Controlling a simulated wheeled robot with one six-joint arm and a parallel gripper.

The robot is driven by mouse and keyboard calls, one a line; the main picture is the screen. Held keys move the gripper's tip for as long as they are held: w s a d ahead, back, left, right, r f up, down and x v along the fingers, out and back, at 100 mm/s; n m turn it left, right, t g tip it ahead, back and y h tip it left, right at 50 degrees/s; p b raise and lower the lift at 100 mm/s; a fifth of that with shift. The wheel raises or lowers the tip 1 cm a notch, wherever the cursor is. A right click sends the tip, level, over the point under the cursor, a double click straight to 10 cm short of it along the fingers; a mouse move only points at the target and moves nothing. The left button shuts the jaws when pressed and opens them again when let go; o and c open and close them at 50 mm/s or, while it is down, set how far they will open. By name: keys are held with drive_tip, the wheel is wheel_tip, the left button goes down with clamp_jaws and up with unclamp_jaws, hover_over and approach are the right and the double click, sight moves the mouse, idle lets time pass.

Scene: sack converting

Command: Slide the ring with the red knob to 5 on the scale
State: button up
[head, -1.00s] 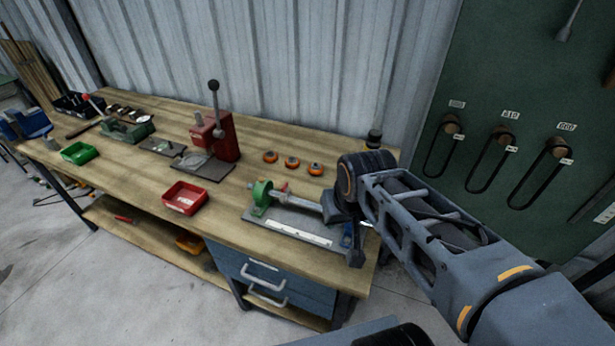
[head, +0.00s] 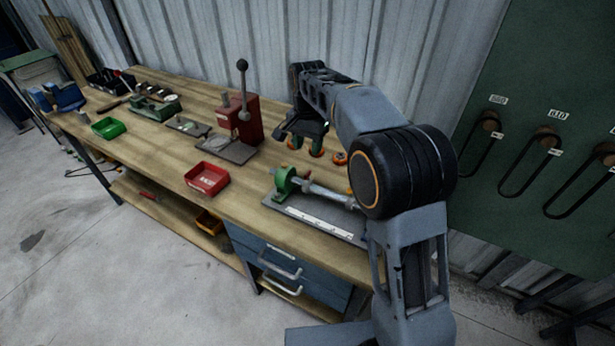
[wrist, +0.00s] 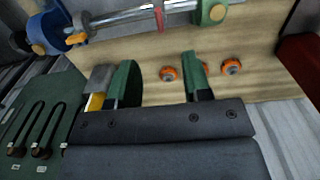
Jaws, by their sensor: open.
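A steel rod fixture stands at the bench's right end. Its green bracket (head: 284,182) holds the left end of the rod (head: 325,193), above a plate with a white scale strip (head: 318,220). In the wrist view the rod (wrist: 120,20) crosses the top, between a blue end piece (wrist: 52,30) and the green bracket (wrist: 214,10). A narrow red part (wrist: 158,16), apparently the ring's knob, is on the rod near the bracket. The scale numbers are unreadable. My gripper (wrist: 160,84) is open and empty, above the bench behind the rod, touching nothing visible.
Orange-rimmed rollers (wrist: 168,73) lie on the bench under and beside my fingers. A red lever press (head: 240,118), a red bin (head: 207,179) and a green bin (head: 108,128) stand further left. A green board with hanging belts (head: 530,140) is at the right.

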sight(308, 173)
wheel_tip(308, 173, down, 12)
idle(0.5)
clamp_jaws()
idle(0.3)
